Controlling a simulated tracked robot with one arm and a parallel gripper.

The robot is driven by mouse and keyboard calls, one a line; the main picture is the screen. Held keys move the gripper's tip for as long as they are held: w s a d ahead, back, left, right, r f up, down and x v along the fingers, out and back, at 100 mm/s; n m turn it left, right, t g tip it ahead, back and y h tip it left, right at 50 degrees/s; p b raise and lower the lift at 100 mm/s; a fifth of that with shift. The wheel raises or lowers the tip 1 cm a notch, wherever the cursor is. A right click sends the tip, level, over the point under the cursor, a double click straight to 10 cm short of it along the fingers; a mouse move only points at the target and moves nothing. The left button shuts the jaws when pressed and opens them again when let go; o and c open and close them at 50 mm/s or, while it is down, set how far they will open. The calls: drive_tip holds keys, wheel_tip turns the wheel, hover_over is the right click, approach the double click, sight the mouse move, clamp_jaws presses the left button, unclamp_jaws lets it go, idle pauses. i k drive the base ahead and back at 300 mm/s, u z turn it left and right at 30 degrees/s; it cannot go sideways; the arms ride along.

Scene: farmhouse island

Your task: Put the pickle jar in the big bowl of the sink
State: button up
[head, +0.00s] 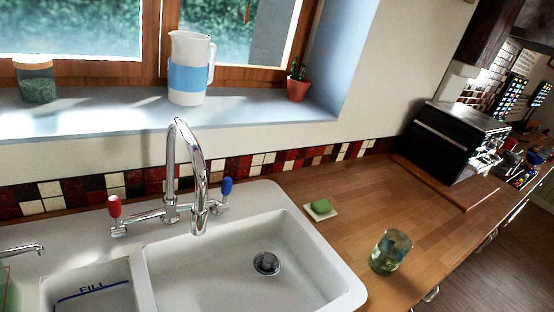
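The sink's big bowl (215,262) is the white right-hand basin. It looks empty, with a round metal drain (266,263) in its floor. The lower part of the bowl is cut off by the picture edge. My gripper is not in view.
A chrome tap (196,180) with red and blue handles arches over the sink. The small bowl (92,285) is marked "FILL". A jug (188,75) and potted cactus (297,82) share the sill.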

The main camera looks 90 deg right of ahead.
sight(389, 253)
drive_tip(key=z, duration=1.9)
drive_tip(key=k, duration=1.05)
drive_tip(key=z, duration=0.7)
drive_tip(key=i, duration=1)
drive_tip(key=u, duration=0.05)
